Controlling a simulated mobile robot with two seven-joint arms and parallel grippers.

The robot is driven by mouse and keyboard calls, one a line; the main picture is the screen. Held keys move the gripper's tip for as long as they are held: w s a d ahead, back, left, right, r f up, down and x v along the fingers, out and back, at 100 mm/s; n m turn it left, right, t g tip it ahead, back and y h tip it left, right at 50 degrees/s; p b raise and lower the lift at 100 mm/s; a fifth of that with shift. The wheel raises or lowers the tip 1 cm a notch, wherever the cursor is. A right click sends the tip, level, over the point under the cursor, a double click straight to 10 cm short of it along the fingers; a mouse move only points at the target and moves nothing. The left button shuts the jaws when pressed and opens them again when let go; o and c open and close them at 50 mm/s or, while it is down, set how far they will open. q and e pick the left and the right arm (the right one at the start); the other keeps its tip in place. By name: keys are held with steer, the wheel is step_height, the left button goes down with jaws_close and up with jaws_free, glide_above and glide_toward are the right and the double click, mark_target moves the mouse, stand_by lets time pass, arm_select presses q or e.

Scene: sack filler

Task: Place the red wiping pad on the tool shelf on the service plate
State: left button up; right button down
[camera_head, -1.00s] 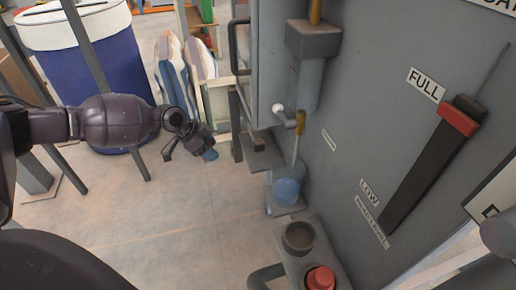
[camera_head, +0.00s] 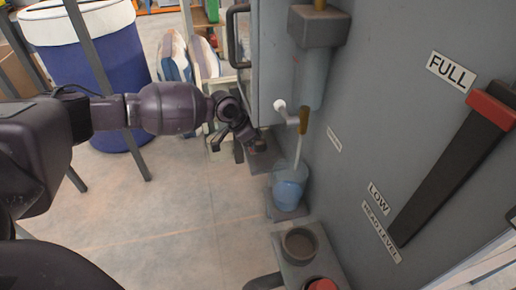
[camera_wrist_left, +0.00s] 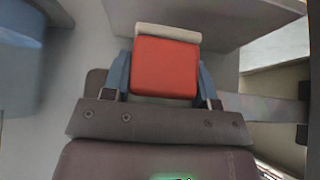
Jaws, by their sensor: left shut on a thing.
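My left gripper (camera_head: 243,148) is shut on the red wiping pad (camera_wrist_left: 165,68), seen in the left wrist view between two blue fingertips. The pad has a red block with a pale strip along its far edge. In the head view the gripper is at a small grey ledge (camera_head: 264,162) on the machine's side, which may be the service plate. The wrist and fingers cover part of this ledge, and the pad cannot be made out there. I cannot tell whether the pad touches a surface. My right gripper is not in view.
A blue cup (camera_head: 290,188) with a wooden-handled tool stands on a bracket just right of the gripper. A lower grey shelf holds a round cup (camera_head: 299,245) and a red knob (camera_head: 322,285). The grey cabinet wall (camera_head: 380,90) closes off the right; open floor lies left.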

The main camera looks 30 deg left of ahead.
arm_select(q)
step_height(320, 180, down, 3)
steer(key=shift+s+f+b, duration=0.1)
steer(key=shift+f+b, duration=0.1)
steer(key=shift+b, duration=0.35)
steer(key=shift+f, duration=0.2)
steer(key=shift+r, duration=0.2)
steer(key=shift+c, duration=0.3)
steer(key=shift+f, duration=0.1)
steer(key=o, duration=0.9)
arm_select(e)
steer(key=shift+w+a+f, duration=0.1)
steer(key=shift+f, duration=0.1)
